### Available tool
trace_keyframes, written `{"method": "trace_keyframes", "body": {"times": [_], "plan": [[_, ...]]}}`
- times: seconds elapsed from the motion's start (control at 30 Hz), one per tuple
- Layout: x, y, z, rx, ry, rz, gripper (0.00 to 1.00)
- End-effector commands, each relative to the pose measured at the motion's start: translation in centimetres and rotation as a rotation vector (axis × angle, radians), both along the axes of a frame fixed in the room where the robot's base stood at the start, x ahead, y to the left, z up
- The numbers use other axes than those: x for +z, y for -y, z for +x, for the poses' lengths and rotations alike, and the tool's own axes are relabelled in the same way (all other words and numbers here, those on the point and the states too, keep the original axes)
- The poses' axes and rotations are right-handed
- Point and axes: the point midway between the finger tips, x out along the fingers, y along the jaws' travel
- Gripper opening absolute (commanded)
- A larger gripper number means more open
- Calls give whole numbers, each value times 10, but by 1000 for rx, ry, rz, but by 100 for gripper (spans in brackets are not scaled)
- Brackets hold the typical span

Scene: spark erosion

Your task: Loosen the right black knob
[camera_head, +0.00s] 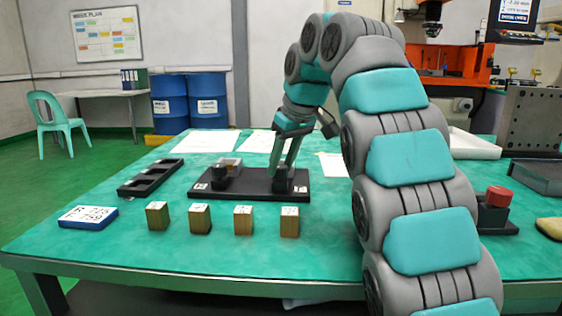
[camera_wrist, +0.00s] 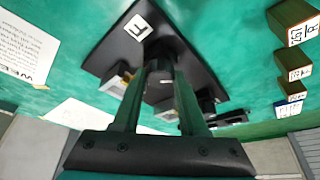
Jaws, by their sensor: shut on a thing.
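A black base plate (camera_head: 262,196) lies on the green table, with a white label near each end. The right black knob (camera_head: 283,184) stands at its right end, and my gripper (camera_head: 284,168) is down around it from above, shut on it. In the wrist view the fingers (camera_wrist: 164,68) close on the dark knob beside the label "R" (camera_wrist: 138,28); the fingers hide much of the knob. The left black knob (camera_head: 220,180) stands at the other end, next to a light metal-looking piece (camera_head: 229,165).
Several wooden blocks (camera_head: 243,220) stand in a row in front of the plate. A blue-and-white box (camera_head: 88,217) and a black tray (camera_head: 150,178) lie to the left. Paper sheets (camera_head: 205,141) lie behind. A red button (camera_head: 498,196) sits to the right of my arm.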

Motion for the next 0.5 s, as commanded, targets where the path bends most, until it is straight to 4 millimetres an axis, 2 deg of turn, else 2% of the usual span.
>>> {"method": "trace_keyframes", "body": {"times": [0.5], "plan": [[5, 1, 2, 454, -2, 0, 0]]}}
